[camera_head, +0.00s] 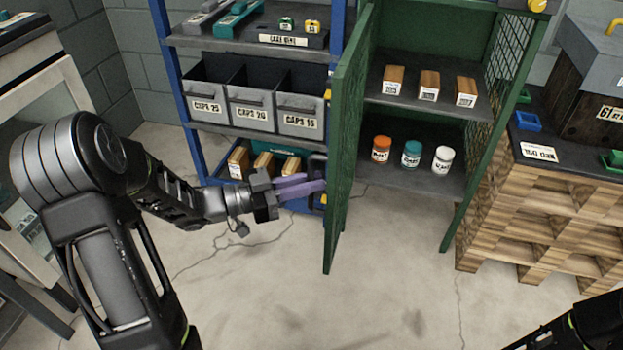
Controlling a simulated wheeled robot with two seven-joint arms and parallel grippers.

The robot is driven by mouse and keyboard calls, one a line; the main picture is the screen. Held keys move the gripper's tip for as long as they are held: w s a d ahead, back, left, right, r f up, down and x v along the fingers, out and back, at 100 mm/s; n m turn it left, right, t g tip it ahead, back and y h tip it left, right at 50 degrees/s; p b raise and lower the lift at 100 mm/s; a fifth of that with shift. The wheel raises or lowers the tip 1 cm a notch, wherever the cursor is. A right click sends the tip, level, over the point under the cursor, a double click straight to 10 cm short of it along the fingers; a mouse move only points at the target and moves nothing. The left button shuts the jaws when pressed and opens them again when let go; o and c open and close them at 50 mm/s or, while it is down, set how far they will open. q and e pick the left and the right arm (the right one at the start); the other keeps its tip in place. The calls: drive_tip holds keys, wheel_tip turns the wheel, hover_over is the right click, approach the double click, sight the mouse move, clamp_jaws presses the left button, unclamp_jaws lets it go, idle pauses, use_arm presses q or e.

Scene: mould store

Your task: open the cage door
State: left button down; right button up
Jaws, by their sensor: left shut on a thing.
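The green cage door (345,150) stands swung well out from the green cage (493,130), edge-on to me, so the cage's inside shows. A dark handle (317,165) is on the door's left side. My left gripper (318,187), with purple fingers, reaches in from the left and is shut on the handle; the fingertips are partly hidden against it. Of my right arm only a dark part shows at the bottom right corner; its gripper is out of the picture.
A blue shelf rack (185,95) with grey bins (250,107) stands close behind the door on the left. Cage shelves hold wooden blocks (429,86) and three jars (412,153). Wooden pallets (530,215) stand at right. The floor (290,300) in front is clear.

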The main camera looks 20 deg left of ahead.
use_arm(q)
drive_tip(key=shift+w+a+r, duration=0.1)
drive_tip(key=shift+w+r, duration=0.05)
drive_tip(key=shift+w, duration=0.05)
drive_tip(key=c, duration=1.5)
unclamp_jaws()
drive_tip(key=shift+o, duration=0.2)
drive_tip(key=shift+s, duration=0.1)
drive_tip(key=v, duration=0.7)
drive_tip(key=shift+s+a+p, duration=0.2)
drive_tip(key=shift+p, duration=0.15)
